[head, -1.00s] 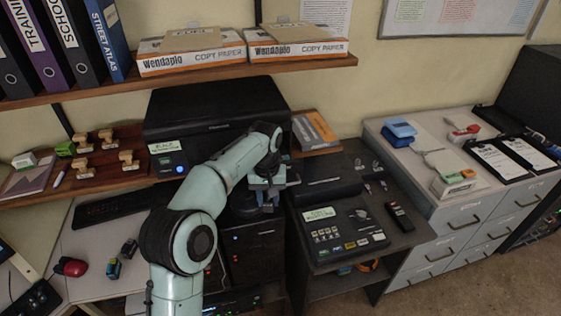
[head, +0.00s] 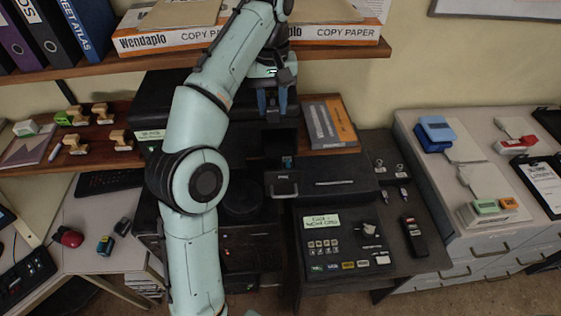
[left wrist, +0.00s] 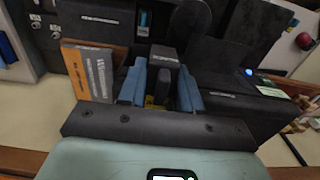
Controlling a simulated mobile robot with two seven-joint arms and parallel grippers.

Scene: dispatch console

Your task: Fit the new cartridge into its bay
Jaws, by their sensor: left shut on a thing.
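My left gripper (head: 274,103) hangs fingers-down in front of the wall, under the shelf, at the right end of the black printer (head: 155,115). Its blue fingers also show in the left wrist view (left wrist: 162,92). They are shut on a dark block with a yellowish patch (left wrist: 159,88), which I take for the new cartridge; its lower end is hard to make out. Below the gripper is a dark recess with a small blue part (head: 287,162) and a dark handled piece (head: 283,186) at its front. I cannot tell whether this is the bay. My right gripper is out of view.
The upper shelf with copy paper boxes (head: 335,26) is close behind my arm. A grey and orange book (head: 331,123) lies right of the gripper. A black keypad device (head: 340,245) and a handset (head: 412,237) are on the dark stand. A cabinet (head: 470,215) stands at right.

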